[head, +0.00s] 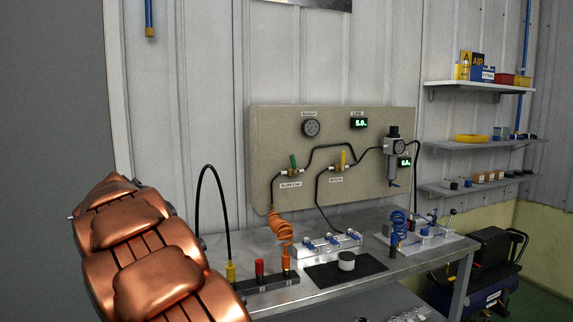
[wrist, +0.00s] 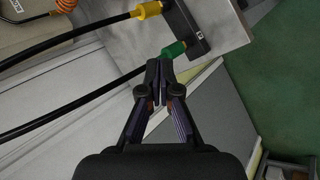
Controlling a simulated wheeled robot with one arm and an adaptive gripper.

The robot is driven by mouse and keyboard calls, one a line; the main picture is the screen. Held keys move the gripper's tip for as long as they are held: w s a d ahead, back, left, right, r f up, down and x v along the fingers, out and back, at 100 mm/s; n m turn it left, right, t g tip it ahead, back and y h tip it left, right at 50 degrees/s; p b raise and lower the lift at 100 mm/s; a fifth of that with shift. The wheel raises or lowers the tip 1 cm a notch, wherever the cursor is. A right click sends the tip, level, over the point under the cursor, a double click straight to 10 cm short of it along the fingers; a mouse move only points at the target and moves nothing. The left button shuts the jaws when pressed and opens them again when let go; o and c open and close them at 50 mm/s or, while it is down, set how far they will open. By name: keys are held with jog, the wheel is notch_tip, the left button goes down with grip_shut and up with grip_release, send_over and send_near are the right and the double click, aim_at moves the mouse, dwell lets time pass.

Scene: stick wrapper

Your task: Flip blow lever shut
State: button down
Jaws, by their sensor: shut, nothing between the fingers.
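In the head view a green lever (head: 293,160) stands roughly upright on a brass valve at the left of the beige wall panel (head: 268,125). The small label (head: 290,184) below it is hard to read but seems to start with "BLOW". A similar yellow lever (head: 343,158) stands upright on the valve to its right. In the wrist view my gripper (wrist: 158,70) is shut and empty, its fingertips just short of a green hose fitting (wrist: 174,50); contact cannot be told. The levers are not in the wrist view, and the gripper is not seen in the head view.
A dark block on the bench (head: 335,240) carries hose fittings, one yellow (head: 230,272). An orange coiled hose (head: 280,227) hangs below the panel. A gauge (head: 311,128) and regulator (head: 392,150) sit on the panel.

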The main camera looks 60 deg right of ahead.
jog(key=w+d+r+n+t+h+p, duration=0.25)
jog(key=w+d+r, duration=0.25)
jog(key=w+d, duration=0.6)
jog(key=w+d+r+n+t+h+p, duration=0.1)
jog(key=w+d+r+n+t+h, duration=0.3)
jog(key=w+d, duration=0.7)
jog(key=m+g+h+p, duration=0.2)
jog(key=m+g+h, duration=0.2)
jog(key=m+h, duration=0.1)
send_near(293, 162)
jog(key=w+a+f, duration=0.1)
jog(key=w+a, duration=0.2)
jog(key=a, duration=0.4)
jog(key=s+p+x, duration=0.2)
jog(key=p+x, duration=0.6)
jog(key=x, duration=0.5)
jog(key=shift+s+d+p, duration=0.35)
jog(key=shift+s, duration=0.15)
